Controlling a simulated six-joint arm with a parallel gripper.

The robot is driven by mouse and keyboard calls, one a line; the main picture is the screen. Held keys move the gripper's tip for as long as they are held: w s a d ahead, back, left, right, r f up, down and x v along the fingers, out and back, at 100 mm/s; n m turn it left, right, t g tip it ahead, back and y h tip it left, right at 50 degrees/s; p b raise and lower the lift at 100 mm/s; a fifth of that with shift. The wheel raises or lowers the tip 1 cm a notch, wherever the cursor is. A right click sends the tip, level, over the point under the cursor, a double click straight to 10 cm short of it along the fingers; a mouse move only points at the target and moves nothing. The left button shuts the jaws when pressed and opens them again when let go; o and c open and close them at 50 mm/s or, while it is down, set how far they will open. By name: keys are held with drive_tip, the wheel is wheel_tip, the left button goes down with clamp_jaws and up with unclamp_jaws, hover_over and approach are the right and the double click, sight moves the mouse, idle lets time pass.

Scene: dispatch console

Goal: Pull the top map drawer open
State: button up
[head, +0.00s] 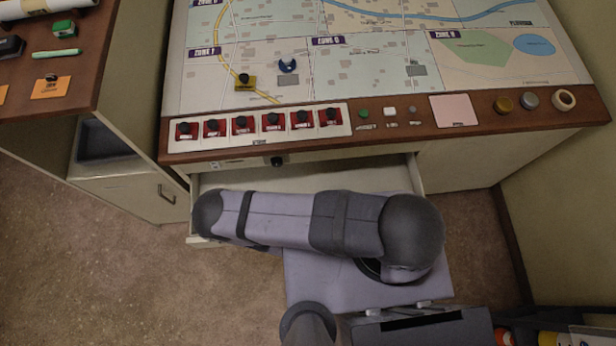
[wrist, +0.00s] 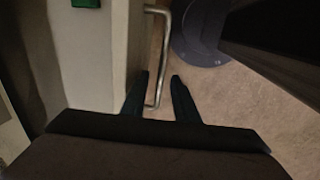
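In the head view a cream drawer (head: 300,182) directly under the console top stands pulled out, its inside showing between its side walls. My arm covers most of its front, and my gripper is hidden there. In the wrist view my gripper (wrist: 159,75) has its two dark fingers apart, one on each side of a metal bar handle (wrist: 164,50). Small gaps show between the handle and both fingers. The handle is on the pale drawer front (wrist: 115,50). I cannot see whether other drawers lie below.
The console top holds a zone map (head: 340,60), a strip of red switches (head: 260,125) and several small knobs. A side desk (head: 60,75) stands at left above a cabinet with a handle (head: 167,193). Open floor (head: 110,270) lies left of the drawer.

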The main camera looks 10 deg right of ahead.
clamp_jaws()
drive_tip(key=s, duration=0.4)
drive_tip(key=shift+s, duration=0.4)
drive_tip(key=shift+o, duration=0.7)
unclamp_jaws()
